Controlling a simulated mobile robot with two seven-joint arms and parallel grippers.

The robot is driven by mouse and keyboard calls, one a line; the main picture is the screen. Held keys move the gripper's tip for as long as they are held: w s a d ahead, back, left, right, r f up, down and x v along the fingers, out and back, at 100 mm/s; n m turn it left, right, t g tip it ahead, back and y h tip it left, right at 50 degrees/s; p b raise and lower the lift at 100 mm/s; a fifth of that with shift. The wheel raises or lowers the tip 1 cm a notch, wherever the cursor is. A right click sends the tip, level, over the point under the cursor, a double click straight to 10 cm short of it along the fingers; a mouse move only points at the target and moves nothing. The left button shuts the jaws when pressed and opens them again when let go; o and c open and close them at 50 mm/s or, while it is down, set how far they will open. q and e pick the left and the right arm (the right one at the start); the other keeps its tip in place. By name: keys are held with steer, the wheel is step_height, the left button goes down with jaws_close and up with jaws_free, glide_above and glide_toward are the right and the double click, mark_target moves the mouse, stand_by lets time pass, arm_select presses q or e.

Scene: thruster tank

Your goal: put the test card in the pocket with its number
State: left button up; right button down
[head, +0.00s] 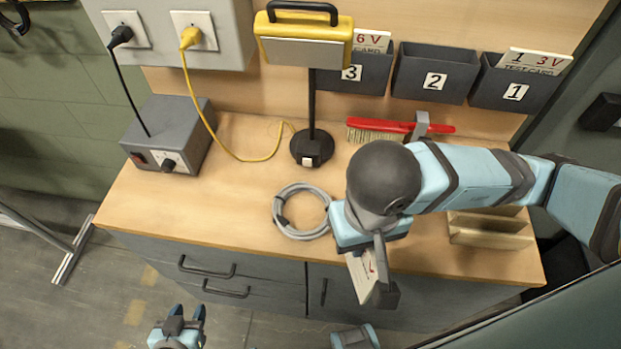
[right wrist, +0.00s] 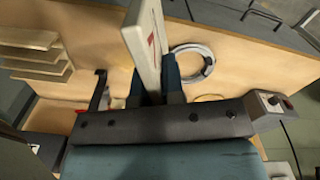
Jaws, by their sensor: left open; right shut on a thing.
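My right gripper (head: 384,272) is shut on a white test card (head: 361,276) with a red mark, at the front edge of the workbench. In the right wrist view the card (right wrist: 147,42) stands between the two fingers (right wrist: 158,88); its number cannot be read. Three dark pockets hang on the back wall: pocket 3 (head: 345,80), pocket 2 (head: 434,73) and pocket 1 (head: 515,90). Pocket 3 holds a card (head: 371,41) marked 6V, and pocket 1 a card (head: 536,61) marked 1 3V. Pocket 2 shows no card. My left gripper (head: 186,314) is open and empty, low in front of the bench.
A grey cable coil (head: 277,213), a grey power box (head: 177,137) and a wooden stepped rack (head: 490,236) are on the bench (head: 236,216).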

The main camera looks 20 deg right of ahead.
steer(key=w+d+p, duration=0.1)
steer(key=w+d, duration=0.3)
steer(key=w, duration=0.5)
steer(key=w+d+p, duration=0.2)
steer(key=w+d, duration=0.2)
steer(key=w, duration=0.4)
step_height(320, 180, down, 7)
steer(key=p, duration=0.1)
steer(key=shift+w+d, duration=0.25)
steer(key=shift+w, duration=0.2)
steer(key=shift+f, duration=0.25)
steer(key=c, duration=1.2)
jaws_free()
steer(key=shift+r, duration=0.1)
steer(key=shift+c, duration=0.2)
